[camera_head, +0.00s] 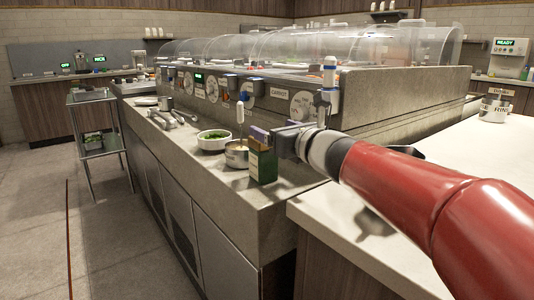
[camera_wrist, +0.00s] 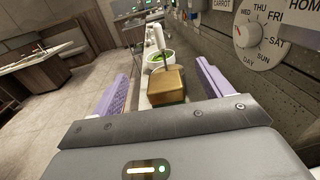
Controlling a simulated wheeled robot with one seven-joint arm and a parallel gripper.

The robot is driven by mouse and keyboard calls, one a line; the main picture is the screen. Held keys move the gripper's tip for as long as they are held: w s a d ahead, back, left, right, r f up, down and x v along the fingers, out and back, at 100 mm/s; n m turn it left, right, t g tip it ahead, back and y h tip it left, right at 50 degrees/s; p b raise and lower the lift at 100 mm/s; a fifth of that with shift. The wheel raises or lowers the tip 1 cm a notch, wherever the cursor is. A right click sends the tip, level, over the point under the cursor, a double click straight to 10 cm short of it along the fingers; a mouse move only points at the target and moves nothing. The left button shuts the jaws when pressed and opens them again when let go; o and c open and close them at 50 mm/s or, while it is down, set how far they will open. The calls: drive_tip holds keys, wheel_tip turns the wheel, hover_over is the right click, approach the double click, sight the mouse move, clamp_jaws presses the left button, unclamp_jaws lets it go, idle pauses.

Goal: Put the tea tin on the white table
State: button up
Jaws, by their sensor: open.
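The tea tin appears to be the dark green box with a gold lid (camera_head: 263,165), upright near the front end of the grey counter. In the wrist view its gold lid (camera_wrist: 166,78) shows between the two purple fingers. My gripper (camera_head: 263,136) is at the top of the tin, coming from the right. It is open, with a finger on each side of the lid in the wrist view (camera_wrist: 163,82); I cannot tell whether either finger touches it. The white table (camera_head: 470,155) is at the right, its near part partly hidden by my red arm.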

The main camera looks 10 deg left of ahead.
sight(270, 159)
wheel_tip(270, 159, down, 8)
drive_tip(key=shift+r+b, duration=0.1)
drive_tip(key=shift+b, duration=1.05)
drive_tip(key=p+x, duration=0.1)
drive_tip(key=x, duration=0.6)
drive_tip(key=shift+w+a+p, duration=0.15)
drive_tip(key=shift+p, duration=0.2)
drive_tip(key=c, duration=1.3)
drive_tip(key=shift+o, duration=0.2)
